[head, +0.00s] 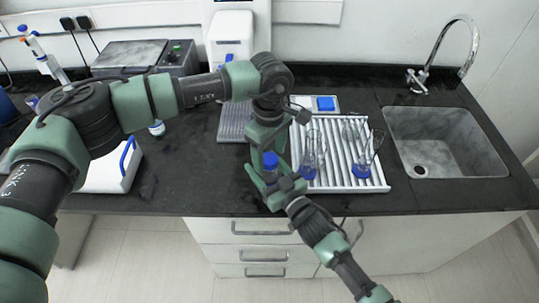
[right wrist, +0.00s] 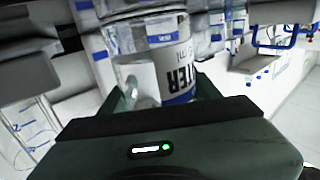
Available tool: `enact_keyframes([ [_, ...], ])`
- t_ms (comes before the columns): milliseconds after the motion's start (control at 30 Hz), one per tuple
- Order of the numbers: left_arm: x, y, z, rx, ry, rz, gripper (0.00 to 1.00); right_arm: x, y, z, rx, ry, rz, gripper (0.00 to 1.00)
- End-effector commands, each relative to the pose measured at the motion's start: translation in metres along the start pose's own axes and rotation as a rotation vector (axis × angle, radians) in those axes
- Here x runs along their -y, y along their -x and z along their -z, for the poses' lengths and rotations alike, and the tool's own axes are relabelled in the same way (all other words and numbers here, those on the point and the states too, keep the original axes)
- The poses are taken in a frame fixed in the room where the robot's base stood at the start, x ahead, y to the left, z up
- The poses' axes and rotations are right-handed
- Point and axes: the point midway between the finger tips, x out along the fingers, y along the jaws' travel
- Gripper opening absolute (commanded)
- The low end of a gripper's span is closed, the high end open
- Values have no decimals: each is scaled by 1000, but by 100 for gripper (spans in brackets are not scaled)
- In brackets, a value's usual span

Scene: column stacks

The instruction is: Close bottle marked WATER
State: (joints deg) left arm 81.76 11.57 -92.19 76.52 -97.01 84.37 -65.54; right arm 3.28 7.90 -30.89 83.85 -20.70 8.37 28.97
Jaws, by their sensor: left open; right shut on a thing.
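The bottle (right wrist: 150,62) is held in my right gripper (head: 274,182), just in front of the counter's front edge. In the right wrist view its label (right wrist: 181,72) shows the letters "TER" and a blue band. The head view shows a blue cap (head: 270,160) at the bottle's top; I cannot tell whether it is fully seated. My left gripper (head: 268,146) is open, pointing down directly over the cap, with its fingers close to it. Whether they touch the cap is unclear. Most of the bottle is hidden by the grippers in the head view.
A white ribbed rack (head: 338,183) with glass flasks (head: 313,150) stands right of the grippers. A sink (head: 440,140) with a faucet (head: 430,70) is further right. A hotplate device (head: 145,55) stands back left.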

Motion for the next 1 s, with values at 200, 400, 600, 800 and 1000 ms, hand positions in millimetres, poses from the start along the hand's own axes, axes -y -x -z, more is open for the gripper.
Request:
enact_keyframes([
  [200,-1,45,0,-1,0,-4,65,0,0,0,1,0,0,0],
  [400,0,85,0,-2,-1,-3,65,0,0,0,1,0,0,0],
  [600,0,107,0,-1,0,-1,65,0,0,0,1,0,0,0],
  [800,0,111,0,0,-1,1,65,0,0,0,1,0,0,0],
  [1000,0,110,0,0,-1,1,65,0,0,0,1,0,0,76],
])
